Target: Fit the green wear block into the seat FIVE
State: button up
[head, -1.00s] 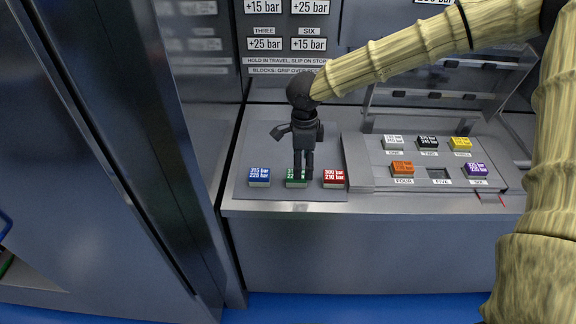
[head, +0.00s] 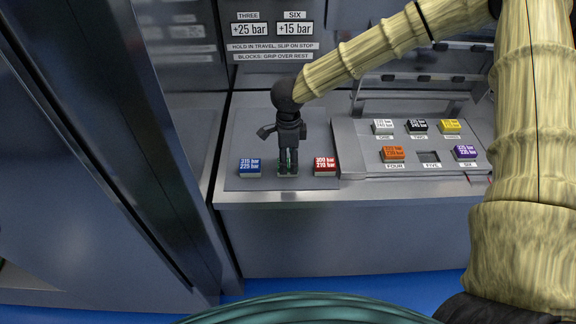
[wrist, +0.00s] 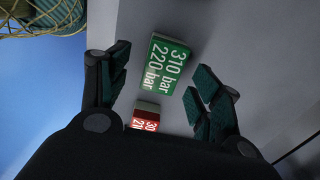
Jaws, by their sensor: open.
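The green wear block (wrist: 166,64), marked 310 bar and 220 bar, lies on the grey mat. In the head view the green block (head: 288,169) sits between the blue and red blocks, mostly hidden behind my gripper (head: 288,168). In the wrist view my gripper (wrist: 160,97) is open, its fingers on either side of the green block's near end and apart from it. The seat FIVE (head: 430,157) is an empty dark recess in the front row of the panel, between the orange and purple blocks.
A blue block (head: 250,167) and a red block (head: 325,166) flank the green one closely. The seat panel (head: 350,160) holds an orange block (head: 394,154), a purple block (head: 465,153), and white, black and yellow blocks behind. A raised clear cover (head: 420,95) stands behind the seats.

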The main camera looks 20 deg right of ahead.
aim_at(288, 163)
jog(key=shift+w+f+p, duration=0.15)
jog(key=shift+f+p, duration=0.35)
jog(key=shift+f, duration=1.45)
jog(key=shift+c, duration=0.3)
jog(key=c, duration=1.1)
